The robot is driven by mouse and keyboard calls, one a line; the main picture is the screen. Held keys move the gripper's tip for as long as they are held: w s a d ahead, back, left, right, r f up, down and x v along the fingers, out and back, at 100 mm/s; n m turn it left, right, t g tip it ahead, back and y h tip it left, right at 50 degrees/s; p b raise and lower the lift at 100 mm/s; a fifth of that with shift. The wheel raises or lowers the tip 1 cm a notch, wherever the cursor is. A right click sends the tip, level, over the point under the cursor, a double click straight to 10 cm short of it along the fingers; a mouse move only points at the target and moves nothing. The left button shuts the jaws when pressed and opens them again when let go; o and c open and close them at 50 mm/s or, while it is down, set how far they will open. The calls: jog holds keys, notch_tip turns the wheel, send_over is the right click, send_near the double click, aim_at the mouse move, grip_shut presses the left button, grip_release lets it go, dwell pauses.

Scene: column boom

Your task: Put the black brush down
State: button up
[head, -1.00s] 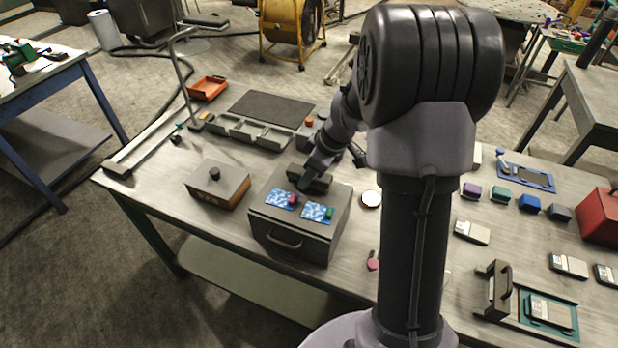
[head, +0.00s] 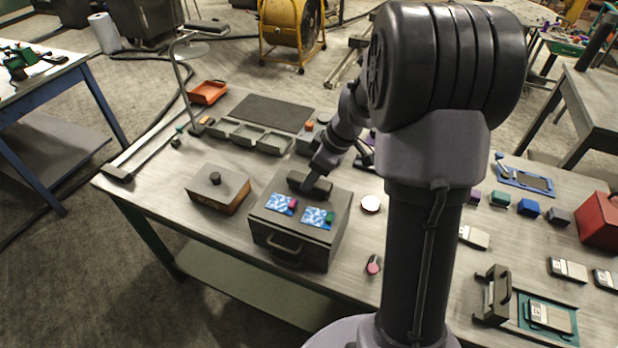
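My gripper (head: 317,184) is above the top of the grey box (head: 290,238), at its back edge. A dark bar-shaped block (head: 297,179) shows right at the gripper's end. It may be the black brush, but I cannot tell it from a part of the box. The fingertips are too small and dark to show whether they are open or shut, or whether the block is held. Two blue-patterned cards lie on the box top, with a pink piece (head: 292,203) and a green piece (head: 329,217) on them.
A wooden box with a black knob (head: 215,178) stands to the left. Grey trays (head: 245,137), a dark mat (head: 270,112) and an orange tray (head: 208,92) lie behind. A white disc (head: 371,203) is to the right. My arm hides the table's middle right.

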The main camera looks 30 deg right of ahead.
jog(key=p+v, duration=0.2)
jog(key=v, duration=0.6)
jog(key=s+a+r+m, duration=0.45)
jog(key=a+r, duration=0.35)
jog(key=a, duration=0.2)
jog(key=s+a+r+m+t, duration=0.25)
jog(key=s+a+m, duration=0.6)
jog(key=s, duration=0.75)
notch_tip(320, 180, down, 8)
jog(key=a+n+b, duration=0.1)
jog(key=a+b, duration=0.1)
jog(key=b, duration=0.6)
jog(key=shift+w+f+h, duration=0.15)
jog(key=shift+w+h, duration=0.1)
jog(key=shift+h, duration=0.15)
jog(key=shift+o, duration=0.4)
